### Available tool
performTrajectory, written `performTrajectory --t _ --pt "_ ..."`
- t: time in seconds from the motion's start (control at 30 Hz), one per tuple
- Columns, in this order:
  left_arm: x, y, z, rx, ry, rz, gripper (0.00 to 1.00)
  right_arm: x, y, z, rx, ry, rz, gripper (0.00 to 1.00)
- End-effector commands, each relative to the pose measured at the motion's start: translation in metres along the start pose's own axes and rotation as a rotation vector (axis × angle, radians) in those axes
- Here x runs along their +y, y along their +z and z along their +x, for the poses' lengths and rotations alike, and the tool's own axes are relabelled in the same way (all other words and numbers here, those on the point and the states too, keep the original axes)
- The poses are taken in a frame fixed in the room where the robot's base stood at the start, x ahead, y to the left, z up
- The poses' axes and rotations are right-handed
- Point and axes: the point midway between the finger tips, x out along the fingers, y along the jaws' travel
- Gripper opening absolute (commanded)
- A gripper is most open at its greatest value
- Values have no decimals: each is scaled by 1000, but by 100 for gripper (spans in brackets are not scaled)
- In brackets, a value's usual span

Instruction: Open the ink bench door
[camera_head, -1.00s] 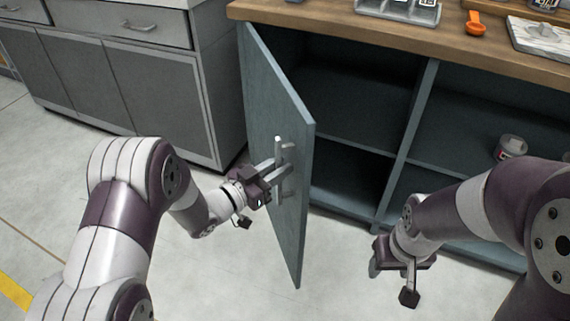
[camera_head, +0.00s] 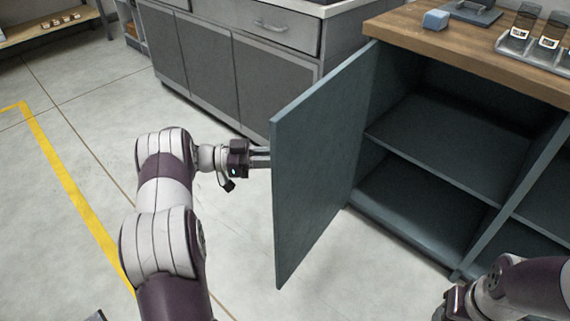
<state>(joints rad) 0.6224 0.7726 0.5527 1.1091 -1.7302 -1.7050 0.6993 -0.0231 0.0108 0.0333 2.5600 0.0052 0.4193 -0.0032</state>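The teal door (camera_head: 318,165) of the ink bench stands swung wide out from the cabinet. The dark compartment with its shelf (camera_head: 432,147) behind it is in plain view. My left gripper (camera_head: 262,157) is at the outer face of the door, near its free edge. Its fingertips and the door handle are hidden behind the door, so I cannot tell whether it is shut on the handle. My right arm (camera_head: 520,290) shows at the bottom right; its gripper's fingers are out of the frame.
The wooden bench top (camera_head: 465,55) holds a blue block (camera_head: 435,19) and a rack of bottles (camera_head: 545,45). A grey cabinet (camera_head: 245,65) stands behind the door. The floor (camera_head: 80,190) at left is clear, with a yellow line (camera_head: 70,185).

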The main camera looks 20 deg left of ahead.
Motion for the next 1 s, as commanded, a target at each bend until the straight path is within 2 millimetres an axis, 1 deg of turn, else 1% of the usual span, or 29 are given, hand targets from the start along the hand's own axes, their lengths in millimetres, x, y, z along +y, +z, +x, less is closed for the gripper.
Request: performTrajectory --t 0.1,0.43,0.47,0.5,0.53,0.87,0.93,1.0 --pt "-5 -2 -2 0 -6 4 0 0 0 0 0 0 0 55" --pt "-6 -4 -2 1 -7 7 0 0 0 0 0 0 0 55" --pt "-6 -4 -2 1 -6 7 27 0 0 0 0 0 0 55" --pt "-6 -4 -1 1 -5 7 40 0 0 0 0 0 0 55" --pt "-6 -3 -1 1 -5 7 43 0 0 0 0 0 0 55" --pt "-4 -2 -2 1 -4 4 43 0 0 0 0 0 0 55" --pt "-5 -2 -5 1 -5 3 43 0 0 -1 0 0 0 55" --pt "-5 -3 -14 1 -6 4 43 0 0 -4 0 0 0 55"
